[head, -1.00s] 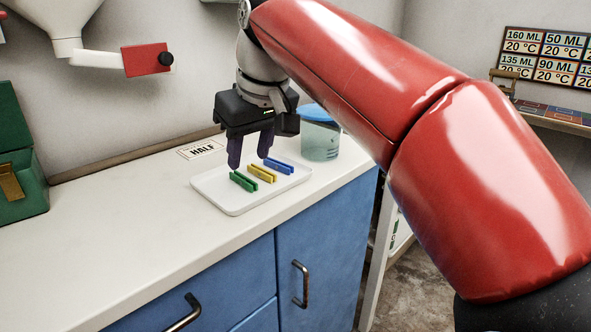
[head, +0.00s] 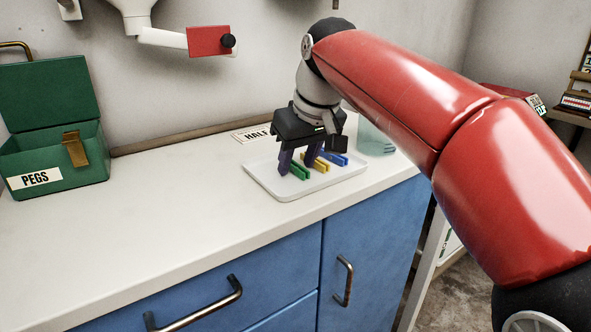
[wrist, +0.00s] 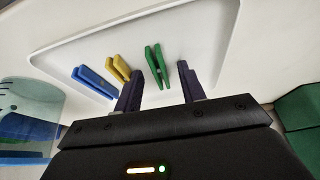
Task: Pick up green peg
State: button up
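The green peg (head: 299,170) lies on the white tray (head: 262,178), at the left end of a row of pegs. My gripper (head: 297,160) is open and low over the tray. The yellow peg (head: 317,164) lies beside the green one, and the blue peg (head: 336,158) lies beyond the yellow.
An open green box (head: 85,165) labelled PEGS stands at the left on the counter. A clear container (head: 374,140) stands behind the tray at right. A HALF label (head: 252,135) lies behind the tray. The counter (head: 150,215) left of the tray is clear.

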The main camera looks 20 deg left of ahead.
grip_shut()
jog(key=shift+r, duration=0.15)
